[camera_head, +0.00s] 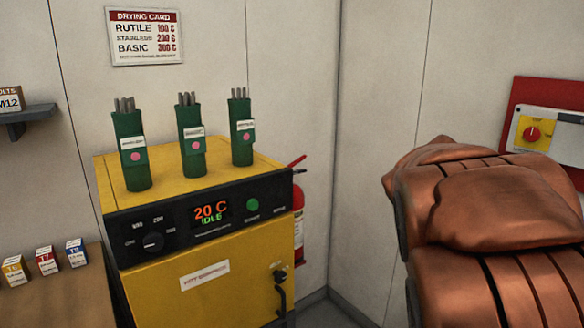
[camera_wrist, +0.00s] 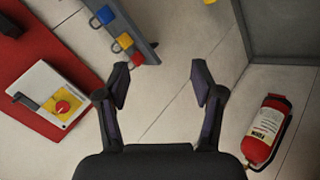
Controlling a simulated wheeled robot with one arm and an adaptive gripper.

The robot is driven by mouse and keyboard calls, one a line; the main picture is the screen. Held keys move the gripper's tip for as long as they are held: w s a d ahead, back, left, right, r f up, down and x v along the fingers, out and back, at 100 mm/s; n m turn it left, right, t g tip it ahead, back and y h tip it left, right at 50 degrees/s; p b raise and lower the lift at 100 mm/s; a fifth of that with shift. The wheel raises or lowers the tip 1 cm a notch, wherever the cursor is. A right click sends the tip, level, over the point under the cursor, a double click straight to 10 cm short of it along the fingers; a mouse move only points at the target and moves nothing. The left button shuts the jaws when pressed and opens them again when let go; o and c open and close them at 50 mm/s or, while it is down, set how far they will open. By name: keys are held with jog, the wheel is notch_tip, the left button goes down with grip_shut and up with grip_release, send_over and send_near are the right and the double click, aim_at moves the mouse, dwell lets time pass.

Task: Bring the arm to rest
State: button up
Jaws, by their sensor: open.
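My gripper (camera_wrist: 160,82) shows in the wrist view with its two dark fingers spread apart and nothing between them. Bare pale wall panels lie behind the fingers. The gripper does not show in the head view. A large brown, ribbed, padded shape (camera_head: 500,215) fills the right of the head view; I cannot tell whether it is part of my arm.
A yellow drying oven (camera_head: 205,290) reads 20 C and IDLE, with green rod holders (camera_head: 193,140) on top. Small boxes (camera_head: 47,260) stand on a bench at left. A fire extinguisher (camera_wrist: 266,130) and a red panel with a switch box (camera_wrist: 55,95) are on the walls.

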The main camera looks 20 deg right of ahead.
jog(key=s+a+f+g+y+p, duration=0.1)
jog(key=s+a+f+y, duration=0.2)
jog(key=s+a, duration=0.3)
jog(key=s+a+f+n+g+y, duration=0.1)
jog(key=s+a+f+y, duration=0.2)
jog(key=a, duration=1.1)
jog(key=s+a+f+n+g+y+p, duration=0.1)
jog(key=s+a+f+g+y, duration=0.1)
jog(key=s+a+f, duration=0.5)
jog(key=s+a+y, duration=0.1)
jog(key=s+a, duration=0.1)
jog(key=a, duration=0.2)
jog(key=shift+s+p, duration=0.3)
jog(key=shift+s, duration=0.1)
